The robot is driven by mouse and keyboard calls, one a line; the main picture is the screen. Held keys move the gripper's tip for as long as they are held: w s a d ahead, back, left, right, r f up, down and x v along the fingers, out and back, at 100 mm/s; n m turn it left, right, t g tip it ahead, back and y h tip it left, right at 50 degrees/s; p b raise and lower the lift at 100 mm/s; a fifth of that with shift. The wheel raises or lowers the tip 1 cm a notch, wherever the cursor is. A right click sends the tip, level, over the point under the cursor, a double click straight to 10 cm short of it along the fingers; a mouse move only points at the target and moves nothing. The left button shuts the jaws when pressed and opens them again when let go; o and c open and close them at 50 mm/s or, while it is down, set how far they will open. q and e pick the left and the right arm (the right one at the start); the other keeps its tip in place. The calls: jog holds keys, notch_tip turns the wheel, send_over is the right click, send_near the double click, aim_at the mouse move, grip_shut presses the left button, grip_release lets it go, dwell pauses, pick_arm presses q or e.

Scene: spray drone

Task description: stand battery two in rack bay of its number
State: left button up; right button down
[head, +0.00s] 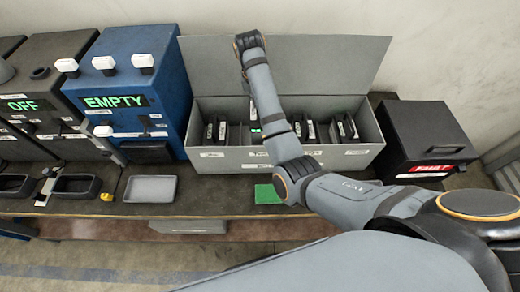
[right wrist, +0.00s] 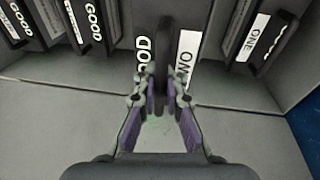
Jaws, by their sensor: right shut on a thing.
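My right gripper (right wrist: 162,85) is shut on the dark upright handle of a battery (right wrist: 187,55). One side of this battery reads GOOD, and a white label on the other appears to read TWO. It is over or in the grey rack; I cannot tell whether its base rests in a bay. In the head view my right arm reaches across the grey open-lidded rack (head: 225,160), and its gripper is hidden. More dark batteries stand in the rack, one labelled ONE (right wrist: 255,38) and others marked GOOD (right wrist: 93,20). My left gripper is out of view.
A blue machine showing EMPTY (head: 150,65) stands left of the rack, with a dark OFF machine (head: 60,55) beyond. A black FAULT box (head: 425,130) is at right. A grey tray (head: 150,188) and a green mat (head: 266,194) lie in front.

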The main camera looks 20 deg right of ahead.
jog(key=shift+f, duration=0.2)
notch_tip(320, 180, down, 6)
jog(key=shift+r+p, duration=0.1)
jog(key=shift+p, duration=0.75)
notch_tip(320, 180, down, 2)
jog(key=shift+f+p, duration=0.25)
jog(key=shift+p, duration=0.15)
jog(key=shift+f, duration=0.6)
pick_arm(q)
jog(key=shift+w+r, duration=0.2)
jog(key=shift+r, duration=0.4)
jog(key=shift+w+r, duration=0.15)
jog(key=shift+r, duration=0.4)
